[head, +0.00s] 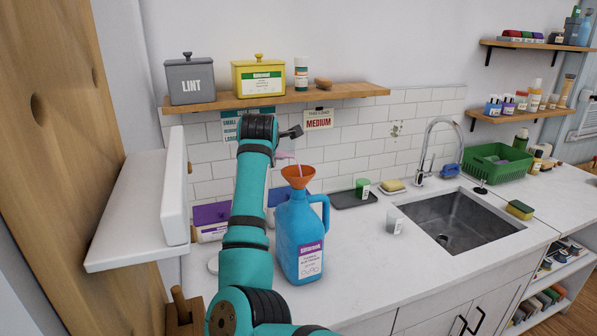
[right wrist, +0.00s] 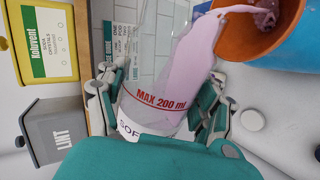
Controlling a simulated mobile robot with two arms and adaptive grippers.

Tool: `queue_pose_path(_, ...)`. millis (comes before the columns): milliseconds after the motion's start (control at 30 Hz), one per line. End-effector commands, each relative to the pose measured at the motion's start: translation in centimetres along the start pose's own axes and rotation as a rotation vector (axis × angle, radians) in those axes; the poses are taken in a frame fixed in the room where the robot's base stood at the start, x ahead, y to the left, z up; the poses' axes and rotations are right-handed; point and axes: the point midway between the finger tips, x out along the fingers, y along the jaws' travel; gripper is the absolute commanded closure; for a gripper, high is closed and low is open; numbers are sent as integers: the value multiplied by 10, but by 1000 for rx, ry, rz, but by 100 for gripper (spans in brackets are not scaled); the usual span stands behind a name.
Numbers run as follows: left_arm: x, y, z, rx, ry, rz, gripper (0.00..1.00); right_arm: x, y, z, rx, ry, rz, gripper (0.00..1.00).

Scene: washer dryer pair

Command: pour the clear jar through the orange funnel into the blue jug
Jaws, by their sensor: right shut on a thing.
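The blue jug (head: 300,240) stands upright on the counter, its handle on the right. The orange funnel (head: 298,174) sits in its mouth. My right gripper (head: 288,136) is just above and left of the funnel, partly hidden by my arm. In the right wrist view, it is shut on the clear jar (right wrist: 155,103), which is marked MAX 200 ml. The jar is tipped, and pink liquid runs from its mouth into the orange funnel (right wrist: 287,38), where some liquid shows. My left gripper is out of view.
A wooden shelf (head: 285,98) with a grey LINT box and a yellow box is above. A small clear cup (head: 394,222), a green cup (head: 362,188) and a sink (head: 460,222) lie to the right. The counter front right of the jug is clear.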

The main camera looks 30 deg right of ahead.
Motion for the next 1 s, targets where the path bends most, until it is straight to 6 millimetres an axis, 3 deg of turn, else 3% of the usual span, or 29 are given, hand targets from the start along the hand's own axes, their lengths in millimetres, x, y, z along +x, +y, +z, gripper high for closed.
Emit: queue_pose_path(1000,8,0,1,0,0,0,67,-2,4,2,65,35,2,70)
